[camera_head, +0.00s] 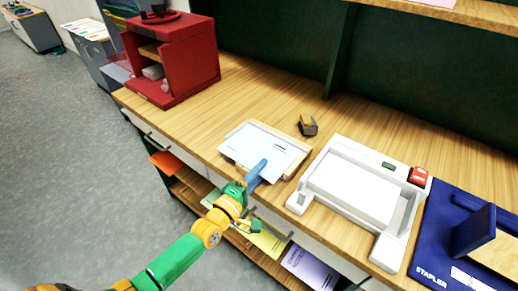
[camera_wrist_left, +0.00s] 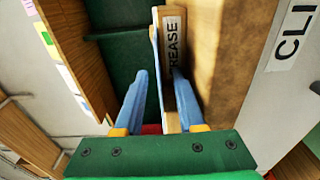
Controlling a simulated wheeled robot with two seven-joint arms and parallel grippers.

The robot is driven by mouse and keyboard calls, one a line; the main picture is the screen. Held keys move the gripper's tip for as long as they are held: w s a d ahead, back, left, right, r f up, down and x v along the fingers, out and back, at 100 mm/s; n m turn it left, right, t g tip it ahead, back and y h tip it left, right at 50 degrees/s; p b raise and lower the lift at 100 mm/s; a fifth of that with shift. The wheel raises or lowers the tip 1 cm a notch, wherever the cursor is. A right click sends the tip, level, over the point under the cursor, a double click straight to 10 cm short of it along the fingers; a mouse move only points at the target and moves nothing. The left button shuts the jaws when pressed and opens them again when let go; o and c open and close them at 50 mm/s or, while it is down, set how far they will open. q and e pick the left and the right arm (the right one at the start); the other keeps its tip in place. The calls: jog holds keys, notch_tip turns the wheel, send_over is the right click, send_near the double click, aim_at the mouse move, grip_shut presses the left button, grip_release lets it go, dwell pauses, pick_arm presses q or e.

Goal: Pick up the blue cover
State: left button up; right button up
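The cover, a pale blue printed sheet (camera_head: 268,146), lies on a wooden crease board (camera_head: 230,157) at the table's front edge in the head view. My left gripper (camera_head: 258,172) reaches in from the left, its blue fingers at the front edge of the sheet. In the left wrist view the left gripper (camera_wrist_left: 157,88) is open. The thin pale blue edge of the cover (camera_wrist_left: 155,55) and the board's labelled wooden edge (camera_wrist_left: 173,50) stand between or close by its fingers. Whether a finger touches them I cannot tell. My right gripper is not in view.
A white machine (camera_head: 345,185) with a red part stands right of the board, and a blue stapler base (camera_head: 450,250) beyond it. A small brown-grey object (camera_head: 307,124) lies behind. A red box (camera_head: 175,62) stands at left. Shelves with paper are below the tabletop.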

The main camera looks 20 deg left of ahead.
pick_arm(q)
jog(key=shift+w, duration=0.1)
grip_shut()
